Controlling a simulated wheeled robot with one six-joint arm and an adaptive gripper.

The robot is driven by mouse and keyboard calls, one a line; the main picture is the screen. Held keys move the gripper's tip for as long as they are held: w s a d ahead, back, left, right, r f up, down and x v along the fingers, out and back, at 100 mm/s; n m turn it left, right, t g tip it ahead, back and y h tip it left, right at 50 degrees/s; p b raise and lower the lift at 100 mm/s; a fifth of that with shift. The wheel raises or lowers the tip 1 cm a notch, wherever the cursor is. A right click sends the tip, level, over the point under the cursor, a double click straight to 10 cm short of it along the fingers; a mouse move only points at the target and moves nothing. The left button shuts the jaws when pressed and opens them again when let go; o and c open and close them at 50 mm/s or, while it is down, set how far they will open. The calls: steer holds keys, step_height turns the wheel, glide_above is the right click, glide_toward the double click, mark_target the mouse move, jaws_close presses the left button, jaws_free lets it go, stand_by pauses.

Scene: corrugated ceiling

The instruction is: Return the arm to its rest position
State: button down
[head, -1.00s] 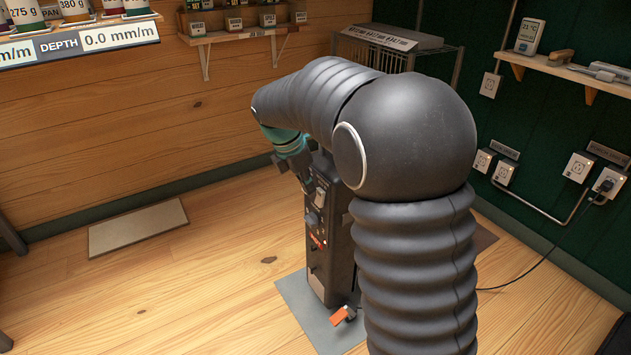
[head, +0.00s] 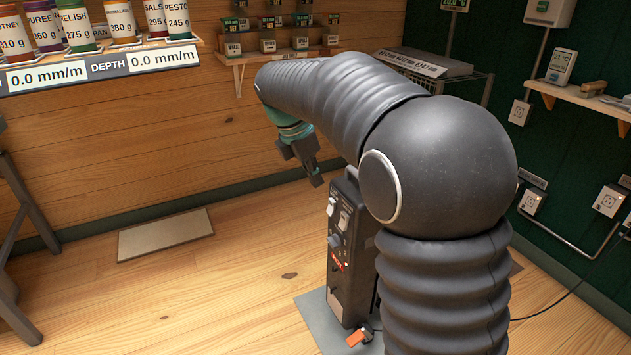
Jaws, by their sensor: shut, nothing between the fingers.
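My arm rises from the lower right, bends at a large black joint and reaches away to the left. My gripper (head: 316,180) hangs below the teal wrist at the arm's far end, pointing down. It is shut and empty. It is small in the view, above and left of the top of a black machine (head: 347,262). I see no contact between them. The machine has switches and a knob on its face and stands on a grey floor plate (head: 318,318). My arm hides its right side.
A shelf with labelled jars (head: 125,20) is at upper left, and a small shelf with boxes (head: 270,48) at the back. A wire rack with a keyboard-like panel (head: 425,62) stands behind my arm. A flat tan slab (head: 165,234) lies on open floor.

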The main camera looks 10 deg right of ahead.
stand_by(0.3)
steer(key=s+f+m+y, duration=0.2)
steer(key=s+f+m, duration=0.35)
steer(key=m, duration=0.55)
steer(key=s+d+m+t, duration=0.1)
steer(key=s+d+m, duration=0.1)
steer(key=s, duration=0.6)
steer(key=s+d+r+m+t+y, duration=0.1)
steer(key=s+d+m+t, duration=0.1)
steer(key=s+m, duration=0.3)
steer(key=s+d+r+m+t, duration=0.1)
steer(key=s+d+m, duration=0.3)
steer(key=s, duration=0.7)
steer(key=shift+s+r+y, duration=0.15)
steer(key=shift+y, duration=0.15)
